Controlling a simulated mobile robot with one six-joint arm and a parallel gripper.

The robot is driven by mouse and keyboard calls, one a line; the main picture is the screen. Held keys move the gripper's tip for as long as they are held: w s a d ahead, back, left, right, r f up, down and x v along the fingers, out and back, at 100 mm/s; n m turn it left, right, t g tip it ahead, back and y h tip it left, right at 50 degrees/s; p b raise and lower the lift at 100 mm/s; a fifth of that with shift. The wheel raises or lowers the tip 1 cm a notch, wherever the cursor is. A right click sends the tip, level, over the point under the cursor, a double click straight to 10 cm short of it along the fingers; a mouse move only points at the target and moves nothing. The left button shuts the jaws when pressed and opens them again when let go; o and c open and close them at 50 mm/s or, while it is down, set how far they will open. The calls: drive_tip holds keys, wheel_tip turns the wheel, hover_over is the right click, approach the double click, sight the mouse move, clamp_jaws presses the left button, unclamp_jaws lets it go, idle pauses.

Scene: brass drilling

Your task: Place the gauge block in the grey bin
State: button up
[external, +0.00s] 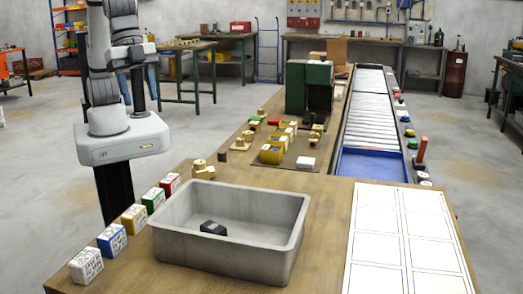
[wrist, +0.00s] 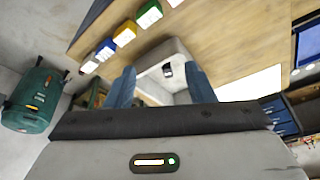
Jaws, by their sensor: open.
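A small dark block (external: 213,228), seemingly the gauge block, lies on the floor of the grey bin (external: 280,255) in the external view. The wrist view shows it small and dark (wrist: 167,70) inside the bin (wrist: 163,50). My gripper (external: 138,84) is at the upper left of the external view, held up beside the table and well away from the bin. In the wrist view its two blue fingers (wrist: 160,72) are spread apart with nothing between them; the bin shows far beyond the gap.
A row of white, blue, yellow, green and red boxes (external: 112,241) stands along the table's left edge, beside the bin. Brass parts (external: 204,170) lie behind it. A white gridded sheet (external: 405,240) covers the right side. A roller conveyor (external: 368,110) runs farther back.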

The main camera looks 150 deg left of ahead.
drive_tip(key=s+d+f+m, duration=0.1)
drive_tip(key=s+d, duration=0.1)
drive_tip(key=s, duration=1.2)
drive_tip(key=s+d+f+m+h, duration=0.1)
drive_tip(key=s+f, duration=0.1)
drive_tip(key=s, duration=1.3)
drive_tip(key=shift+d, duration=0.4)
drive_tip(key=shift+f, duration=0.1)
